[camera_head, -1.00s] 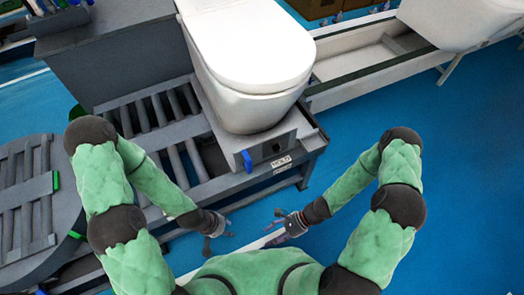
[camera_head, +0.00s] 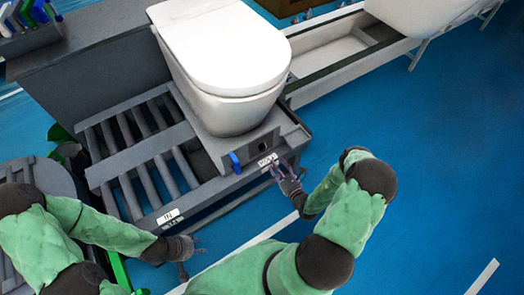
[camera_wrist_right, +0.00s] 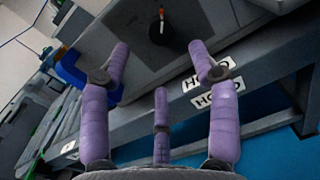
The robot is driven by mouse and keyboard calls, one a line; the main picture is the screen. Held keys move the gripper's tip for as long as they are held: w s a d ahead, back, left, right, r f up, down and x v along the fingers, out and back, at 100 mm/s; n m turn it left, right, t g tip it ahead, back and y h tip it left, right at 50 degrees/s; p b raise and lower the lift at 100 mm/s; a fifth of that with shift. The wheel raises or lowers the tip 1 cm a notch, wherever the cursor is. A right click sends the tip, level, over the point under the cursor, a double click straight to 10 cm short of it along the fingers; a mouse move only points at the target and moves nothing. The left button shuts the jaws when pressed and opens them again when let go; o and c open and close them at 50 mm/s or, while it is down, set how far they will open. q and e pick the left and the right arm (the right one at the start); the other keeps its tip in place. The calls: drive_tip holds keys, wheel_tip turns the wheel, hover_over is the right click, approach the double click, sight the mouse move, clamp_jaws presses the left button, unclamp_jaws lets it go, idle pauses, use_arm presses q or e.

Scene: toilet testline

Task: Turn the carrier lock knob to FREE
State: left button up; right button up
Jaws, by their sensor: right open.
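The carrier lock knob is a round black knob (camera_wrist_right: 162,33) with a thin orange-tipped pointer, on the grey carrier's front face. In the head view it is a small dark spot (camera_head: 264,146) below the white toilet (camera_head: 223,60). My right gripper (camera_head: 281,170) is just in front of that face, right of and below the knob. In the right wrist view its purple fingers (camera_wrist_right: 160,62) are spread and empty, with the knob beyond them and apart. My left gripper (camera_head: 190,260) is low at the left, away from the carrier face, fingers apart and empty.
A blue part (camera_head: 235,160) sticks out left of the knob; it also shows in the right wrist view (camera_wrist_right: 72,68). White labels (camera_wrist_right: 212,73) sit below the knob. The roller conveyor (camera_head: 150,180) lies to the left. Blue floor (camera_head: 430,180) is clear at the right.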

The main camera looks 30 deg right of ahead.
sight(265, 149)
drive_tip(key=w+b, duration=0.2)
drive_tip(key=w, duration=0.7)
drive_tip(key=shift+w+a, duration=0.2)
drive_tip(key=c, duration=1.1)
